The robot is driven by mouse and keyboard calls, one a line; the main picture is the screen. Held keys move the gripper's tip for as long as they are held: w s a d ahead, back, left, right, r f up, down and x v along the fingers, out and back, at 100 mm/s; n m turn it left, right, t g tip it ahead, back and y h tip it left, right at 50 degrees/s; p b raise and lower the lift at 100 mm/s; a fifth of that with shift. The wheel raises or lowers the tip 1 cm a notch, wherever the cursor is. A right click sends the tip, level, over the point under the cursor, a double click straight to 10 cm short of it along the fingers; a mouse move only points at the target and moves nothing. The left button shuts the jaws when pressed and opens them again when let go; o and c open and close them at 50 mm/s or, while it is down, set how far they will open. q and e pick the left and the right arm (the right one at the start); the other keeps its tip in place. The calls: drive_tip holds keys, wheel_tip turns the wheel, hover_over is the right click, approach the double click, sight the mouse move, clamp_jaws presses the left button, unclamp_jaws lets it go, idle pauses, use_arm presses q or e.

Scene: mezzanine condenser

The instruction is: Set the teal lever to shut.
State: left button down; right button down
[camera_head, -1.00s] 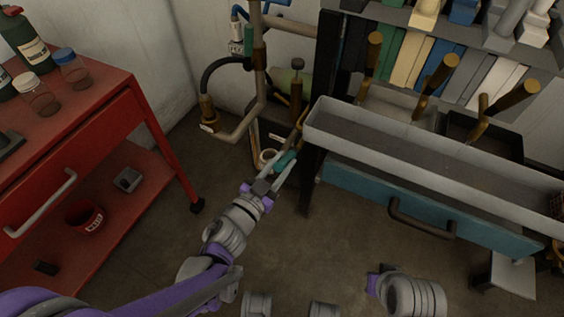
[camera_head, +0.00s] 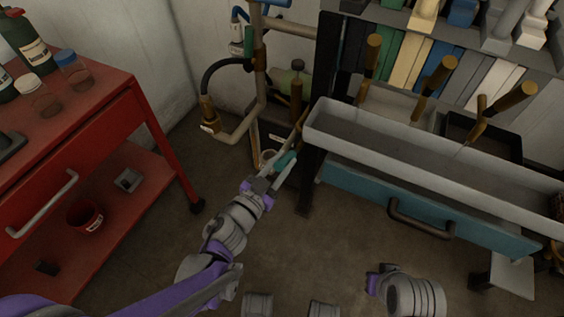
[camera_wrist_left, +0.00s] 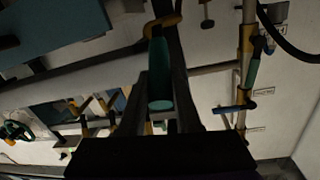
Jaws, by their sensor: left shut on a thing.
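The teal lever (camera_head: 286,160) is a short rounded handle low beside the pipes, left of the bench end. In the left wrist view the teal handle (camera_wrist_left: 160,85) lies lengthwise between the fingers, its far end at a brass-coloured fitting (camera_wrist_left: 163,24). My left gripper (camera_head: 279,172) is shut on the teal lever, also seen in the left wrist view (camera_wrist_left: 160,110). The fingers hide part of the handle's sides. A grey link of my right arm shows at the lower right of the head view; its gripper does not show.
A second teal-green handle (camera_head: 248,40) sits higher on the pipes (camera_head: 260,75). The grey trough (camera_head: 400,148) and blue drawer (camera_head: 350,187) stand close to the right of my left gripper. A red trolley (camera_head: 150,115) stands left. Floor between is clear.

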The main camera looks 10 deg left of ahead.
sight(288, 155)
use_arm(q)
drive_tip(key=shift+w+d+r+g+y+p, duration=0.15)
drive_tip(key=shift+w+r+g+y+p, duration=0.2)
drive_tip(key=shift+r+g+p, duration=0.5)
drive_tip(key=shift+w+d+r+g+y+p, duration=0.25)
drive_tip(key=shift+w+r+g, duration=0.3)
drive_tip(key=shift+g, duration=0.2)
drive_tip(key=shift+w+d+r+g+y+p, duration=0.1)
drive_tip(key=shift+w+r+g+y+p, duration=0.1)
drive_tip(key=shift+w+r+g, duration=0.35)
drive_tip(key=shift+w+d+r+g+y+p, duration=0.15)
drive_tip(key=shift+w+g+p, duration=0.15)
drive_tip(key=shift+g, duration=0.15)
drive_tip(key=shift+w+d+r+g+y+p, duration=0.1)
drive_tip(key=shift+w+g+y+p, duration=0.1)
drive_tip(key=shift+w+g, duration=0.15)
drive_tip(key=shift+f, duration=0.1)
